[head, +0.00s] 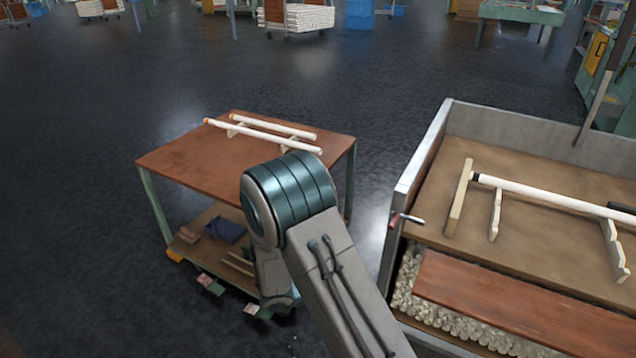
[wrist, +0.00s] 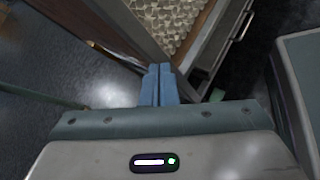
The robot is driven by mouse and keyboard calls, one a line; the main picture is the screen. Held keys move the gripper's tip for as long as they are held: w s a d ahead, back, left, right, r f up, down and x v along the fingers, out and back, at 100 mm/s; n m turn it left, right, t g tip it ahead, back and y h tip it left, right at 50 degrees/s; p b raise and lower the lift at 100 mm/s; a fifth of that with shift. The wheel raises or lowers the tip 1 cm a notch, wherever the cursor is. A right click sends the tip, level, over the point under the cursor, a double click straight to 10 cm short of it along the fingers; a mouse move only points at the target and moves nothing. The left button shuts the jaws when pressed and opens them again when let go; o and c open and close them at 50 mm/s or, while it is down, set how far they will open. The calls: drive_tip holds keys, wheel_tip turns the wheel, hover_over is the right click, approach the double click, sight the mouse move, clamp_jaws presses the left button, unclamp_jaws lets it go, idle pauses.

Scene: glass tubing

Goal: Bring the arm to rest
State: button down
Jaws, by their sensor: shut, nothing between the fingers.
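My gripper (wrist: 159,72) shows in the wrist view with its two blue fingers together and nothing between them. It points toward the lower part of the grey-edged bin (wrist: 150,35), but I cannot tell the gap to it. In the head view my arm rises from the bottom, bends at the teal-banded joint in front of the wooden cart and drops down behind it; the gripper itself is hidden there.
The cart (head: 190,160) carries white tubes (head: 262,136) on its top. To the right, the grey-walled bin (head: 420,150) holds a long white tube (head: 540,192) on wooden supports. A small handle (head: 408,219) juts from its near edge. Dark floor (head: 300,75) beyond is clear.

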drive_tip(key=s+d+r+m+y+p, duration=0.1)
drive_tip(key=s+r+m+y+p, duration=0.3)
drive_tip(key=r, duration=1)
drive_tip(key=s+r+m+y+p, duration=0.3)
drive_tip(key=s+r+m+p, duration=0.4)
drive_tip(key=r, duration=0.8)
drive_tip(key=s+d+r+m+y+p, duration=0.1)
drive_tip(key=s+r+m+y+p, duration=0.3)
drive_tip(key=r+p, duration=0.6)
wheel_tip(320, 180, up, 5)
drive_tip(key=shift+s+d+f+m+g+y, duration=0.1)
drive_tip(key=shift+s+d+m+g+y, duration=0.25)
drive_tip(key=shift+s+m, duration=0.6)
drive_tip(key=shift+s+n, duration=0.25)
